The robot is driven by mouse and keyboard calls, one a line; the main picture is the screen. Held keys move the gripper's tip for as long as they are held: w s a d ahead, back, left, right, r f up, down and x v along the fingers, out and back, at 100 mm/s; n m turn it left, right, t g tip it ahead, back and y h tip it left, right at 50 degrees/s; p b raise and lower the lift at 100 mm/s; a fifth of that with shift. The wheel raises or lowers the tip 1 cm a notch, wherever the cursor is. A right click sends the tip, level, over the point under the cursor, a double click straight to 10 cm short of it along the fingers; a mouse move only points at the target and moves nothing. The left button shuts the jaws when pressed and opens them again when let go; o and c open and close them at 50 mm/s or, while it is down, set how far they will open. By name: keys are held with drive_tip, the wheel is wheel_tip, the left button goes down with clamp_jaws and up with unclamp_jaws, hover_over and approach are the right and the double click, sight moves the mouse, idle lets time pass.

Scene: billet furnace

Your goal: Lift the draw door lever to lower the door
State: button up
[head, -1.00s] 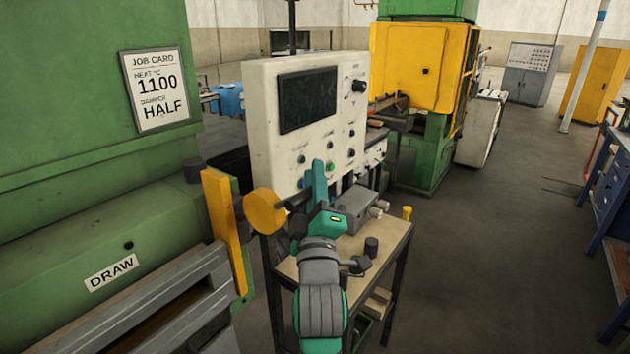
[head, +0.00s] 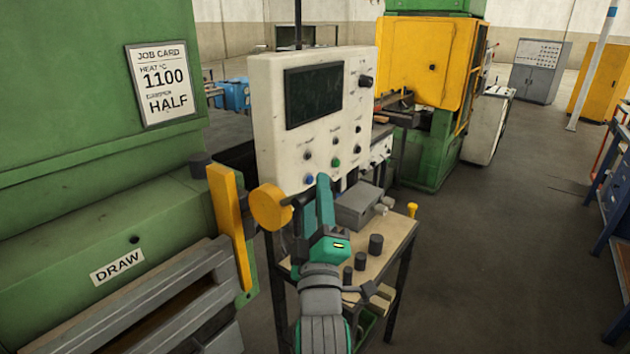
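The draw door lever is probably the upright yellow bar (head: 229,226) and the round yellow knob (head: 268,207) beside it, at the right end of the green furnace front. How they join is not clear. The DRAW sign (head: 117,266) and the grey slatted door (head: 150,300) are at lower left. My gripper (head: 310,208), teal and dark grey, is just right of the knob. One teal finger points up in front of the control panel. The fingertips and any gap between them are not clear, nor whether anything touches the knob.
The white control panel (head: 290,165) stands behind my gripper. A small table (head: 400,232) to the right carries a grey box (head: 360,205) and dark cylinders (head: 376,244). A job card (head: 163,84) hangs on the furnace. The floor on the right is open.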

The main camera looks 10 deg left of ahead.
drive_tip(key=shift+v, duration=2.85)
drive_tip(key=s+d+f+m+g+h, duration=0.1)
drive_tip(key=s+f+m, duration=0.25)
drive_tip(key=f, duration=0.55)
drive_tip(key=s+d+f+m+g+h, duration=0.15)
drive_tip(key=s+f, duration=0.35)
drive_tip(key=f, duration=0.5)
drive_tip(key=s+d+f+m+g+h, duration=0.15)
drive_tip(key=s+f+m, duration=0.25)
drive_tip(key=f, duration=0.5)
drive_tip(key=s+d+f+m+g, duration=0.1)
drive_tip(key=s+f, duration=0.3)
drive_tip(key=s, duration=0.4)
drive_tip(key=s+f+m+g, duration=0.1)
drive_tip(key=s+f+m, duration=0.2)
drive_tip(key=s, duration=0.5)
drive_tip(key=s+d+f+m, duration=0.1)
drive_tip(key=s+f, duration=0.3)
drive_tip(key=s, duration=0.5)
drive_tip(key=shift+d+f+m+g, duration=0.4)
drive_tip(key=shift+m, duration=0.1)
